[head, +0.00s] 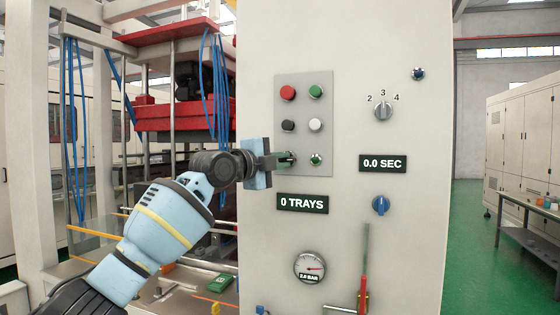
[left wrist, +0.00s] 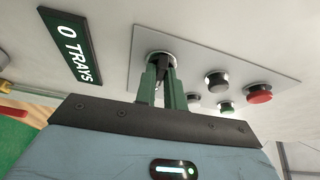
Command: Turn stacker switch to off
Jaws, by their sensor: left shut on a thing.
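A control panel plate (head: 302,75) on the pale cabinet carries several buttons and, at its bottom left, a small switch with a dark knob. In the left wrist view this switch (left wrist: 161,58) has a bright metal ring and sits between the green fingertips. My left gripper (head: 287,159) reaches in from the left and is shut on the knob; it also shows in the left wrist view (left wrist: 163,80). The fingers hide most of the knob, so I cannot tell its setting. No label naming the stacker is legible. My right gripper is out of view.
Above are red (head: 288,92), green (head: 315,91), black (head: 288,125) and white (head: 314,125) buttons. A green-topped control (head: 316,159) sits just right of the fingertips. Below are the "0 TRAYS" display (head: 302,203) and a pressure gauge (head: 309,268). A selector (head: 383,111) is further right.

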